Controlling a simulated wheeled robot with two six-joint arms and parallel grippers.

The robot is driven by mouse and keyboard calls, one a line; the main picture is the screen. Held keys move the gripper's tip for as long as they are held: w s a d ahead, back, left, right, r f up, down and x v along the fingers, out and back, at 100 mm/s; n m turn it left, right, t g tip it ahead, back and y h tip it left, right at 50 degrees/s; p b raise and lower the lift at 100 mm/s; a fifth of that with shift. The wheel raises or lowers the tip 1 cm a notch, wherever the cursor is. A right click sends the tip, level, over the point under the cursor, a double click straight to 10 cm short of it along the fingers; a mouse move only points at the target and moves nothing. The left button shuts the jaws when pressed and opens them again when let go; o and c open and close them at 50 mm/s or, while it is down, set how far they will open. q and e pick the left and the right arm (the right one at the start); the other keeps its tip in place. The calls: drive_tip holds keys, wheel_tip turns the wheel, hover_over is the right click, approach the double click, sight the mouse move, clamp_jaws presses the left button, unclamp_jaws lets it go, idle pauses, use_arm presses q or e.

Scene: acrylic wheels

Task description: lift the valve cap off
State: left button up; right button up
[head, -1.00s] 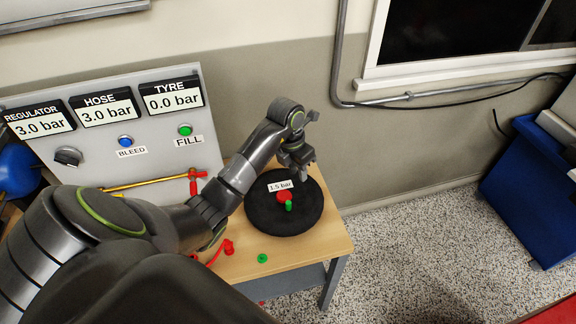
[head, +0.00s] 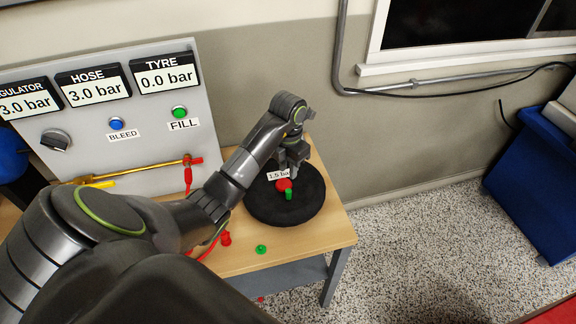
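A black tyre (head: 262,210) lies flat on the wooden bench, with a red hub (head: 284,184) at its middle. A small upright green valve cap (head: 289,195) stands just in front of the hub. My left gripper (head: 290,172) points down over the back of the tyre, behind the hub and cap. Its fingertips are small and partly behind the label, so I cannot tell how far apart they are. I see nothing held in it. My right gripper is out of view.
The bench (head: 330,236) also carries a small green piece (head: 261,249) and a red fitting (head: 226,238) near its front edge. A gauge panel (head: 150,145) stands behind at left; its TYRE display reads 0.0 bar. A blue bin (head: 530,190) stands at right.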

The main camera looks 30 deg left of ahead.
sight(288, 191)
use_arm(q)
wheel_tip(288, 191, down, 8)
drive_tip(key=b, duration=0.7)
drive_tip(key=shift+f, duration=1.55)
clamp_jaws()
